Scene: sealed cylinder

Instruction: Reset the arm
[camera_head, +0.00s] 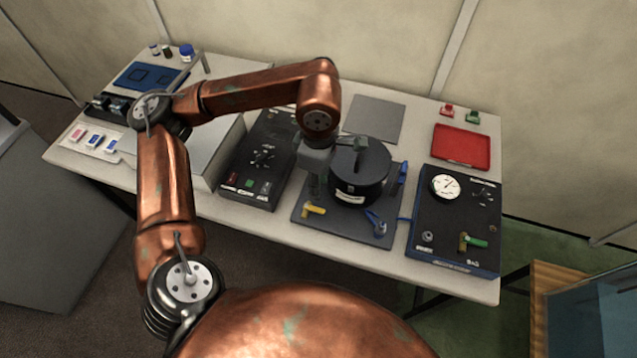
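My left arm (165,185) comes in from the left and bends over the table. Its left gripper (337,165) hangs over the left side of the black cylinder (362,185). One finger reaches toward the lid's raised bar and the other points down beside the cylinder's left side. The fingers look spread apart, with nothing clearly held; I cannot tell if they touch the cylinder. The cylinder stands upright on a dark base plate (340,232), with a yellow handle (314,210) and blue clamps (376,222) around it. My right gripper is not in view.
A black control box (256,165) stands left of the plate. A gauge panel (455,215) with a green-handled valve stands right. A red tray (462,146) and a grey mat (375,118) lie behind. A blue tray (150,76) and small bottles are at the far left.

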